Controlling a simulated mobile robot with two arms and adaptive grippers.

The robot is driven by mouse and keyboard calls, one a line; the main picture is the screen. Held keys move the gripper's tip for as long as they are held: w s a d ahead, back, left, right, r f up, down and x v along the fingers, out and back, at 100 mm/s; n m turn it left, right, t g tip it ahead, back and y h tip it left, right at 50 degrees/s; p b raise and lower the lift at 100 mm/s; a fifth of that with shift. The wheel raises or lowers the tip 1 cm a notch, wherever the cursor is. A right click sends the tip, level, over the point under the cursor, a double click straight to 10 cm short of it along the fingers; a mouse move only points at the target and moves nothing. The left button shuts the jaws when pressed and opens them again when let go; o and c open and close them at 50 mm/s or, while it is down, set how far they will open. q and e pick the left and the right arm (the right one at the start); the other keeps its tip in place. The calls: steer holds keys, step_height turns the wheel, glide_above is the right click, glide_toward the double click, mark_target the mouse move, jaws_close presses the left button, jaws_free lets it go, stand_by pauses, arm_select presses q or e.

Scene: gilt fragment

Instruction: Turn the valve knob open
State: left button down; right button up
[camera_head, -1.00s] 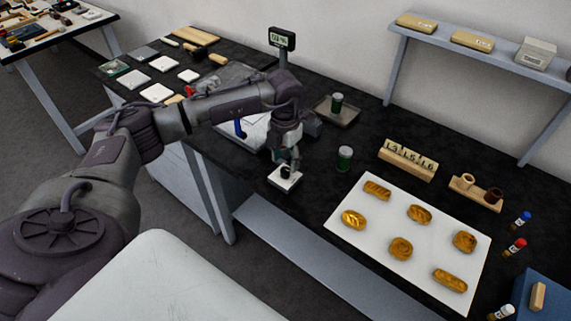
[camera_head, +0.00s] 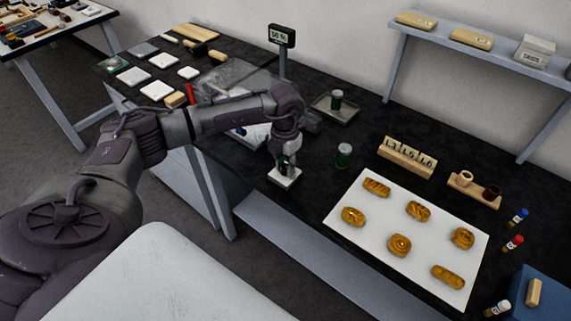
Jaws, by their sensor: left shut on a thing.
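The valve knob is a small dark knob on a white square base (camera_head: 285,177) near the front edge of the black table. My left gripper (camera_head: 286,166) points down over the base and is shut on the knob. The fingers and wrist cover most of the knob, so its exact angle is hidden. A display on a post (camera_head: 282,36) stands behind; its digits are too small to read surely. My right gripper is not in view.
A white board (camera_head: 400,282) with several golden pieces lies to the right. A green can (camera_head: 344,156) stands beside my left gripper, and another can stands on a tray (camera_head: 348,113) behind.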

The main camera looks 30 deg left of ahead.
mark_target(285, 166)
arm_select(q)
steer(key=shift+f+m+b, duration=0.15)
steer(key=shift+m+b, duration=0.25)
steer(key=shift+b, duration=0.15)
steer(key=shift+m, duration=0.4)
steer(key=shift+r, duration=0.2)
steer(key=c, duration=0.9)
jaws_free()
step_height(285, 166, up, 12)
